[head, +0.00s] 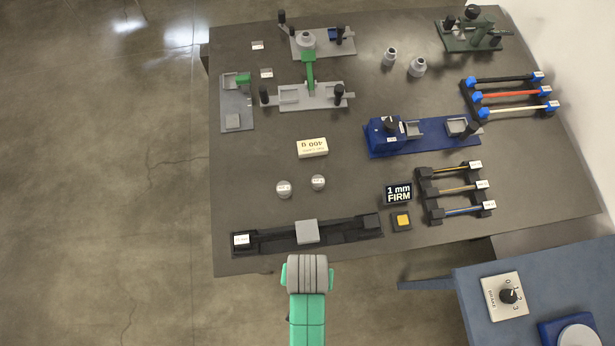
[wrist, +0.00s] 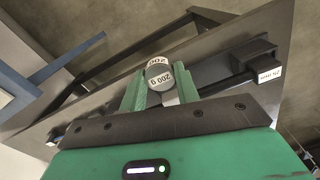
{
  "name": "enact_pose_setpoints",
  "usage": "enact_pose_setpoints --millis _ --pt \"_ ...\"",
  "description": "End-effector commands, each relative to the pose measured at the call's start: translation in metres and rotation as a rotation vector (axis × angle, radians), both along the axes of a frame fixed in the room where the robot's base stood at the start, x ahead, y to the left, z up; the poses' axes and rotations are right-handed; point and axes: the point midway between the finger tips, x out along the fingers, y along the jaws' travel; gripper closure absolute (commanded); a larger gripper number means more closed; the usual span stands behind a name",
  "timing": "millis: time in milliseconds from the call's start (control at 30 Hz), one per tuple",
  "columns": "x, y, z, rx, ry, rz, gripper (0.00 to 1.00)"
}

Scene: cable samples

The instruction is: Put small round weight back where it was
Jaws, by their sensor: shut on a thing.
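My gripper (wrist: 160,88) is shut on a small round grey weight (wrist: 159,76) marked 200 g, seen between the green fingers in the wrist view. In the head view my gripper (head: 307,275) is at the table's front edge, just in front of the long black fixture (head: 345,232); the held weight is hidden there. Two other round silver weights, a left one (head: 283,188) and a right one (head: 318,182), stand on the dark table behind that fixture. Their labels are too small to read. A cream block marked 400 g (head: 312,148) lies behind them.
A grey block (head: 307,232) sits on the black fixture. A 1 mm FIRM sign (head: 398,193), cable racks (head: 455,190) and a blue device (head: 425,136) stand to the right. Grey-green fixtures (head: 310,95) stand at the back. The table (head: 240,165) is bare left of the weights.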

Motion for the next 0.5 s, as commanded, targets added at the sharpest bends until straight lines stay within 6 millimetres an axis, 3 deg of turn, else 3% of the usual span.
enact_pose_setpoints --millis 200,500 --pt "-0.024 0.000 0.002 0.000 -0.001 0.000 1.00" --pt "-0.024 0.000 0.003 0.000 -0.002 0.000 1.00"
